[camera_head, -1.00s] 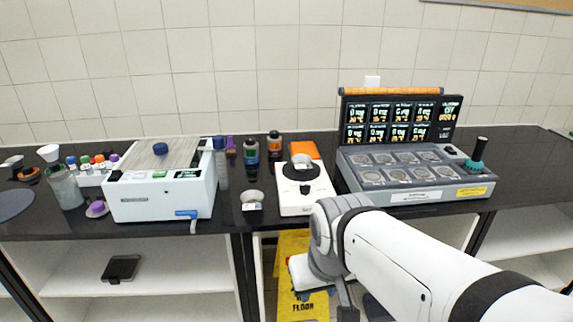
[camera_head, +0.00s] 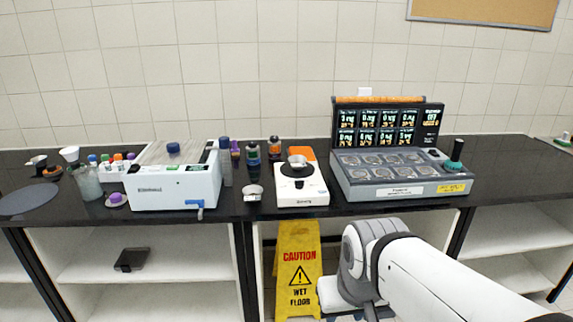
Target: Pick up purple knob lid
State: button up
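A small purple knob lid (camera_head: 116,199) lies on the black bench top at the left, just left of the white machine's front corner. It looks like a pale disc with a purple knob on top. Nothing covers it. My arm comes in from the lower right and bends down in front of the bench, far to the right of the lid. The fingers of my gripper do not show.
Near the lid stand a clear bottle (camera_head: 88,183) and the white machine (camera_head: 170,192) with a blue lever. A balance (camera_head: 302,196) and a grey multi-pan console (camera_head: 400,190) stand to the right. A yellow wet-floor sign (camera_head: 298,262) stands below the bench.

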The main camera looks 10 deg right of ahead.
aim_at(116, 199)
jog(key=z, duration=0.05)
jog(key=i, duration=1)
jog(key=z, duration=2.5)
jog(key=k, duration=2.1)
jog(key=u, duration=0.65)
